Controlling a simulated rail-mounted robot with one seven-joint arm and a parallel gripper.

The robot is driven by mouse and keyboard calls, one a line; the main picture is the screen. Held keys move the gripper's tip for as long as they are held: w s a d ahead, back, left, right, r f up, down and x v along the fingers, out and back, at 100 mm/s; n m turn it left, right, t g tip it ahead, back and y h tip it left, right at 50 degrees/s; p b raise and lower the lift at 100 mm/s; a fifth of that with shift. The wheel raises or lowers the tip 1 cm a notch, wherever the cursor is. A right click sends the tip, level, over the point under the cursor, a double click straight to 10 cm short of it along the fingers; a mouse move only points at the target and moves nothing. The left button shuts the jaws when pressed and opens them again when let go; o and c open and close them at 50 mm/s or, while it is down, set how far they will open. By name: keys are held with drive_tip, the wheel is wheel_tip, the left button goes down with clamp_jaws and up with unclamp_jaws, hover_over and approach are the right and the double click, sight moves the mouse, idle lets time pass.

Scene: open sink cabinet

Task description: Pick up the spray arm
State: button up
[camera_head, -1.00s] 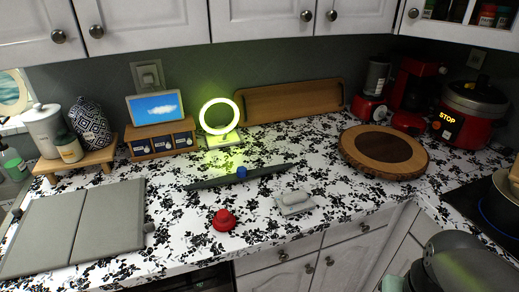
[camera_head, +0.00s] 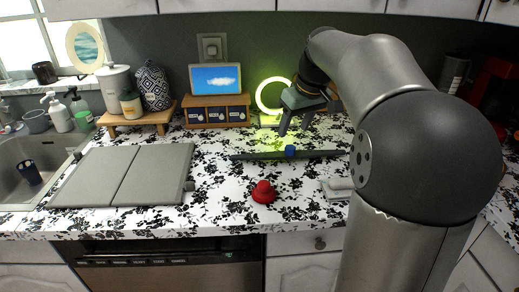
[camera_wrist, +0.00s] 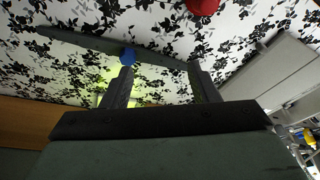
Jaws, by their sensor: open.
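The spray arm is a long, thin dark grey bar (camera_head: 258,156) with a blue hub (camera_head: 290,151) at its middle, lying flat on the patterned counter. In the wrist view the bar (camera_wrist: 85,44) runs across the top, its blue hub (camera_wrist: 127,57) by the left fingertip. My gripper (camera_head: 295,126) is open and empty, with its fingers pointing down above the counter near the bar. In the wrist view my open fingers (camera_wrist: 160,72) reach toward the bar, with its right half crossing between the tips. The exact height gap is hard to tell.
A red knobbed piece (camera_head: 263,192) lies in front of the bar. A pale grey block (camera_head: 336,187) is partly behind my arm. A glowing ring lamp (camera_head: 261,97) and a wooden drawer box (camera_head: 217,112) stand behind. Folded grey panels (camera_head: 120,175) lie left.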

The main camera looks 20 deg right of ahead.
drive_tip(key=b, duration=0.1)
approach(291, 148)
drive_tip(key=shift+n+t, duration=0.3)
drive_tip(key=shift+t, duration=0.1)
drive_tip(key=shift+s+x, duration=0.15)
drive_tip(key=shift+x, duration=2.05)
drive_tip(key=shift+s+x, duration=0.2)
drive_tip(key=shift+x, duration=2.05)
drive_tip(key=shift+d, duration=0.1)
drive_tip(key=c, duration=1.1)
